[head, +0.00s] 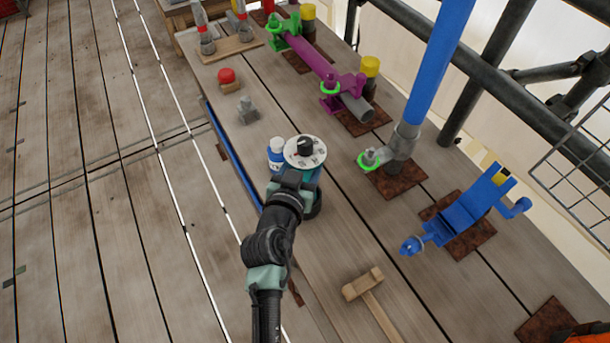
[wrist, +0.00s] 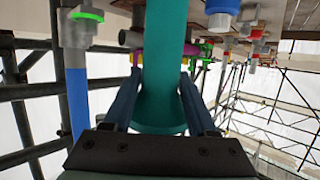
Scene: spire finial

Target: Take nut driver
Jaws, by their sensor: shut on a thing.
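The nut driver appears to be the teal, upright, round body (head: 316,175) with a white marked disc and a black knob on top, in the middle of the head view. In the wrist view its teal side (wrist: 165,70) fills the space between the fingers. My gripper (head: 300,180) is shut on this teal body from the near side. It also shows in the wrist view (wrist: 164,112), with a finger on each side of the body. My wrist hides much of the lower body, so I cannot tell whether it touches the planks.
A wooden mallet (head: 370,300) lies at the near right. A tall blue post (head: 430,80), a blue bracket (head: 470,210) and a purple pipe (head: 310,55) stand to the right and beyond. A grey fitting (head: 247,112) stands farther off.

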